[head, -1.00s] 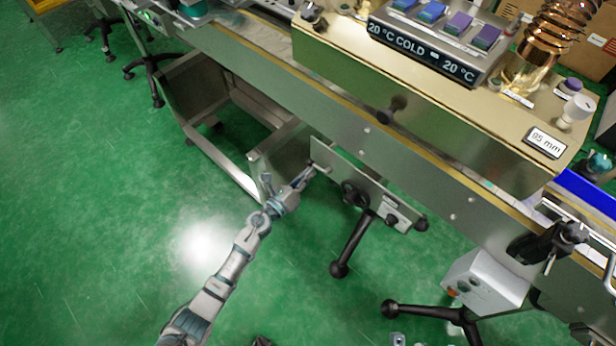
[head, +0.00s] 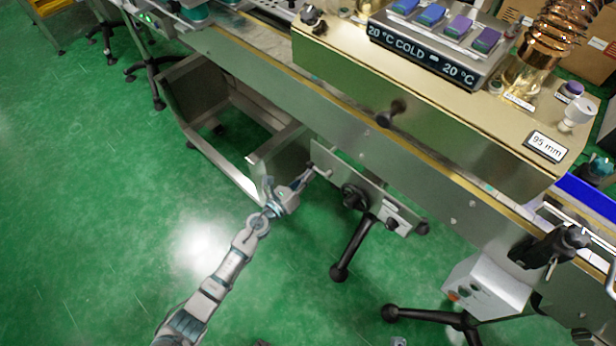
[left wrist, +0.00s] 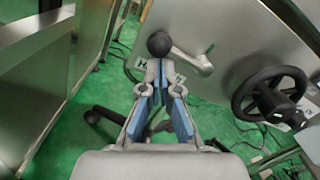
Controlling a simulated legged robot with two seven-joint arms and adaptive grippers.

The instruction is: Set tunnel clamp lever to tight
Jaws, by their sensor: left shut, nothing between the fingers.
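A short silver lever with a black ball knob (left wrist: 158,44) sits at the left end of the metal plate on the conveyor's side. The silver arm (left wrist: 190,60) of this lever runs right from the knob to its pivot. My left gripper (head: 313,172) is at that end of the plate. In the left wrist view its fingers (left wrist: 160,85) point at the knob, with the tips just below it. They are shut with nothing between them; contact with the knob cannot be told. No label naming the clamp lever is readable. My right gripper is not in view.
A black knob (head: 391,117) projects from the gold tunnel housing (head: 440,112). A grey box (head: 486,284) hangs at lower right. The green floor is open at left.

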